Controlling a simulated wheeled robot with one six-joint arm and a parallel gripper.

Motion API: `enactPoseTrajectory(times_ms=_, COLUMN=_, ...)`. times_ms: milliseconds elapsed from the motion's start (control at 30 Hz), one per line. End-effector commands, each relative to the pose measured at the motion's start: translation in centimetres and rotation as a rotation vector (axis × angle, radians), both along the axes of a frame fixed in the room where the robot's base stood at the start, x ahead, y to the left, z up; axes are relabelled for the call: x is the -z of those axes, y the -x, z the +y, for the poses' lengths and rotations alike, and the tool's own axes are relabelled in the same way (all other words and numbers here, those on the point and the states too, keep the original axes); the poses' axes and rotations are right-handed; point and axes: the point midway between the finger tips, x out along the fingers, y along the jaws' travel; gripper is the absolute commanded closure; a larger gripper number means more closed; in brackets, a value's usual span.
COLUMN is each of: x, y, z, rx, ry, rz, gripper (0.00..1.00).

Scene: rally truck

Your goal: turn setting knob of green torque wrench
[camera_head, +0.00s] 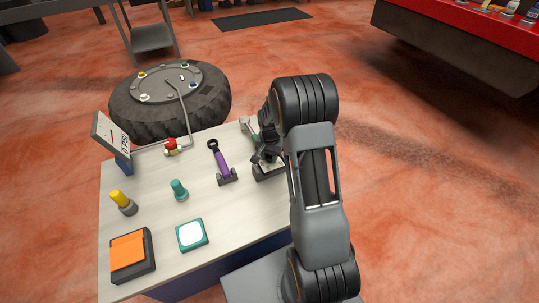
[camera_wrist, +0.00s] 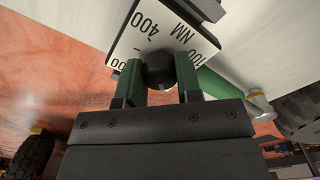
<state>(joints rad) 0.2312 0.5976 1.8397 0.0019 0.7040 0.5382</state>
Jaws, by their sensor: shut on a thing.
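The green torque wrench lies near the right edge of the table, with its metal end (camera_head: 246,124) showing past my gripper (camera_head: 266,152) in the head view. My arm and gripper hide most of it there. In the wrist view its green body (camera_wrist: 222,90) runs to the right. A white scale plate (camera_wrist: 172,28) marked 400, 100 and NM lies just beyond the fingertips. My gripper (camera_wrist: 158,75) is shut on a dark round setting knob (camera_wrist: 159,68), with a green-faced finger on each side. The knob's pointer position cannot be made out.
A purple torque wrench (camera_head: 221,163) lies left of my gripper on the table (camera_head: 235,215). Further left are a teal knobbed item (camera_head: 179,190), a yellow-topped item (camera_head: 122,202), a teal-and-white box (camera_head: 192,235) and an orange-topped box (camera_head: 131,255). A tyre (camera_head: 170,97) lies behind.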

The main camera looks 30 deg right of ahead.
Motion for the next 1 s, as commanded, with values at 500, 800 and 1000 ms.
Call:
enactPoseTrajectory(times_ms=500, x=-0.03, y=-0.02, z=-0.01, rx=0.106, ry=0.000, rz=-0.001, gripper=0.91)
enactPoseTrajectory(times_ms=800, x=-0.03, y=-0.02, z=-0.01, rx=0.106, ry=0.000, rz=-0.001, gripper=0.91)
enactPoseTrajectory(times_ms=1000, x=-0.02, y=-0.01, z=0.00, rx=0.106, ry=0.001, rz=-0.001, gripper=0.51)
